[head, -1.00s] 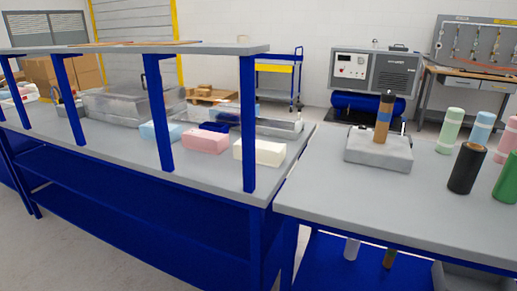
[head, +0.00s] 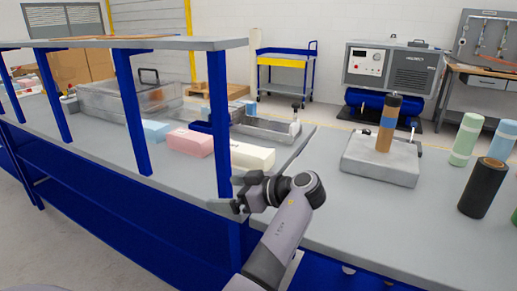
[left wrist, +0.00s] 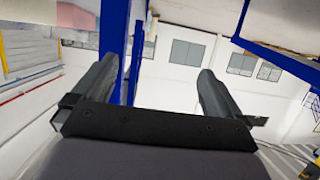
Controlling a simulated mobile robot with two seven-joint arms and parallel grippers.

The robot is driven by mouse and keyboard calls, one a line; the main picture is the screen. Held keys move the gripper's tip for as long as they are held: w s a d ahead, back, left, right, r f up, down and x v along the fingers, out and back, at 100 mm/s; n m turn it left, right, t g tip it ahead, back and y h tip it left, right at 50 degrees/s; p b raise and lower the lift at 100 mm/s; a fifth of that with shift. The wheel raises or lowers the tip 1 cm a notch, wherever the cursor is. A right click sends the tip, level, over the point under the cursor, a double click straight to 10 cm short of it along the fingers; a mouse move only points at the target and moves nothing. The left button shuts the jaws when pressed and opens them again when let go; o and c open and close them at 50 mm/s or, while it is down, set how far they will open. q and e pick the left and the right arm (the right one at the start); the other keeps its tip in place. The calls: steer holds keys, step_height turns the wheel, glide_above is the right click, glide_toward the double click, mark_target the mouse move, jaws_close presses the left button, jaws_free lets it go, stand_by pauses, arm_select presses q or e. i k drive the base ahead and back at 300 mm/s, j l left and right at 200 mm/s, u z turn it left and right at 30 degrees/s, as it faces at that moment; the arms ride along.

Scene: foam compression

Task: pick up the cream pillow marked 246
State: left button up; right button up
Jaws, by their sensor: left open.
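The cream pillow (head: 254,157) lies on the grey bench top in the head view, at the right end of a row of pillows. A blue shelf post stands just left of it, overlapping its left end. No number can be read on it. My left gripper (head: 239,193) is in front of and below the pillow in the picture, near the bench's front edge and the post, and apart from the pillow. In the left wrist view my left gripper (left wrist: 155,80) is open, with no object between its fingers. My right gripper is not in view.
A pink pillow (head: 190,142) and a light blue pillow (head: 156,131) lie left of the cream one. Blue posts (head: 221,130) carry an overhead shelf (head: 120,43). A metal tray (head: 270,127) is behind. A second table with foam rolls stands at right.

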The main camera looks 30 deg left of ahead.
mark_target(244, 157)
steer(key=i, duration=0.9)
